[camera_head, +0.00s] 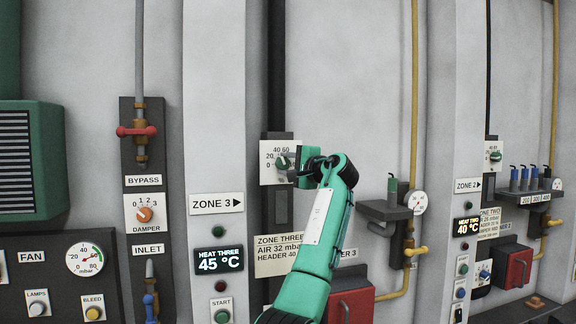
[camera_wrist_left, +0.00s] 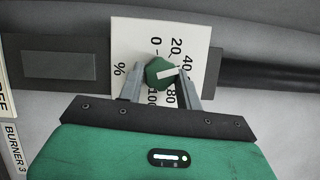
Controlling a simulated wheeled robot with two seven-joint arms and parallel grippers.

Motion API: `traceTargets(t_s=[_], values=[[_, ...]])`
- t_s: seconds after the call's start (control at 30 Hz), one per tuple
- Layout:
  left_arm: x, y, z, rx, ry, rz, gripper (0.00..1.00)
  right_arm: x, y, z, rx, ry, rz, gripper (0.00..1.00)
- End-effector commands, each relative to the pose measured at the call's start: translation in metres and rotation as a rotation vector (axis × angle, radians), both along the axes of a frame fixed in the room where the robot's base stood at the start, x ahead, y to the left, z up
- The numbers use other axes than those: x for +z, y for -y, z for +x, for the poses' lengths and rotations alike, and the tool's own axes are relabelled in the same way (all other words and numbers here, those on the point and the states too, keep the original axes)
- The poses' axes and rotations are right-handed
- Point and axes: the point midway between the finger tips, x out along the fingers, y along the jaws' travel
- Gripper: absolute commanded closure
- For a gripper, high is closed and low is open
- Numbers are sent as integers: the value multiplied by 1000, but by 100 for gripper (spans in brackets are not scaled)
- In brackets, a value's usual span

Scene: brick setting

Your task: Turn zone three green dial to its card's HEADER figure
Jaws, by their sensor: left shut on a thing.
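The zone three green dial (camera_head: 282,163) sits on a white scale plate (camera_head: 268,150) on the wall. In the left wrist view the green dial (camera_wrist_left: 158,72) has a white pointer, aimed right and slightly up, just past the 40 mark; the 60 is hidden by a finger. My left gripper (camera_wrist_left: 161,82) is shut on the dial, one finger on each side; it also shows in the head view (camera_head: 292,165). The zone three card (camera_head: 270,256) reads AIR 32 mbar and HEADER 40, its right part hidden by my arm. My right gripper is not in view.
A ZONE 3 sign (camera_head: 216,203) and a display reading 45 °C (camera_head: 219,260) are left of my arm. A red box (camera_head: 350,305) and yellow pipe (camera_head: 413,130) stand right. Zone two has a similar dial (camera_head: 495,156). A damper dial (camera_head: 144,214) is far left.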

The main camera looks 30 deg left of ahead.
Motion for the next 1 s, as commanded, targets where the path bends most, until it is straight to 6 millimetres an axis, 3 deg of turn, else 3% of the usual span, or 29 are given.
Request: traceTargets(t_s=[0.03,0.07,0.13,0.17,0.57,0.67,1.0], values=[[-2,0,1,-1,-3,-1,88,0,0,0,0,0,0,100],[-2,0,1,-1,-3,-1,59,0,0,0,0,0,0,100],[-1,0,1,-1,-3,-1,45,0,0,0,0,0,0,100],[-1,0,1,-1,-3,-1,43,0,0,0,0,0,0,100],[-3,9,-2,-2,0,1,43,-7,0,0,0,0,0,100],[-6,23,-7,-2,1,1,43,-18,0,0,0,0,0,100],[-9,96,-30,-4,0,0,43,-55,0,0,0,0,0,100]])
